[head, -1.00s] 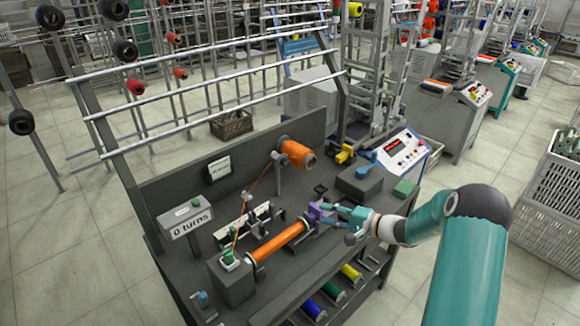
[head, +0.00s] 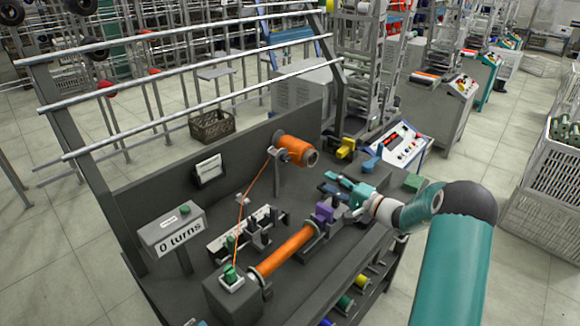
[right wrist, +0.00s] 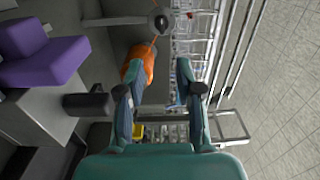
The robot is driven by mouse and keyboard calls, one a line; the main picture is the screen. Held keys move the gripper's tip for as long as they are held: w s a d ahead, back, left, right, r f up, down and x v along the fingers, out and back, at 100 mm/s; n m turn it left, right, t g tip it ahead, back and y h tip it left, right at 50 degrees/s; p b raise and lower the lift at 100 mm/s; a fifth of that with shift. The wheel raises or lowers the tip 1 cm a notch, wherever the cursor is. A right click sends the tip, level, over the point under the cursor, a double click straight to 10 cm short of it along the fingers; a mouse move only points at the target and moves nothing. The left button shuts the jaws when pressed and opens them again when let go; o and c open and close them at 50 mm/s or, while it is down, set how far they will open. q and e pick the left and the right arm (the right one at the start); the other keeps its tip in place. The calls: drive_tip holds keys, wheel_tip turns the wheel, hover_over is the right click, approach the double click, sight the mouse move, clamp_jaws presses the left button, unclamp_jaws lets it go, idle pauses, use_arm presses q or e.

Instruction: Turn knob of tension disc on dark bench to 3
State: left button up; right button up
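The dark bench (head: 325,275) carries a green knob-like piece (head: 231,275) on a small white plate, on a dark block at its near left corner. An orange thread runs from it up to an orange cone (head: 294,150). I cannot tell for certain whether this piece is the tension disc's knob, nor read a setting. My right gripper (head: 336,184) is near the purple block (head: 324,211), well right of the green piece. In the right wrist view its fingers (right wrist: 157,90) are apart and empty, with the orange cone beyond. My left gripper is out of view.
An orange bobbin (head: 286,251) lies between the dark block and the purple block. A "0 turns" counter (head: 180,237) stands at the left. A control panel (head: 402,147) and a yellow piece (head: 346,148) are at the back right. A guide rack (head: 246,232) stands mid-bench.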

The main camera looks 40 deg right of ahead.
sight(289, 160)
drive_tip(key=w+p, duration=0.1)
drive_tip(key=w, duration=0.3)
drive_tip(key=w+p, duration=0.2)
drive_tip(key=w, duration=0.3)
drive_tip(key=w+a+p, duration=0.1)
drive_tip(key=w, duration=0.4)
drive_tip(key=shift+w+a+r+p, duration=0.1)
drive_tip(key=shift+w+r+p, duration=0.1)
drive_tip(key=shift+w+p, duration=0.1)
drive_tip(key=shift+w+f, duration=0.1)
drive_tip(key=shift+w, duration=0.45)
clamp_jaws()
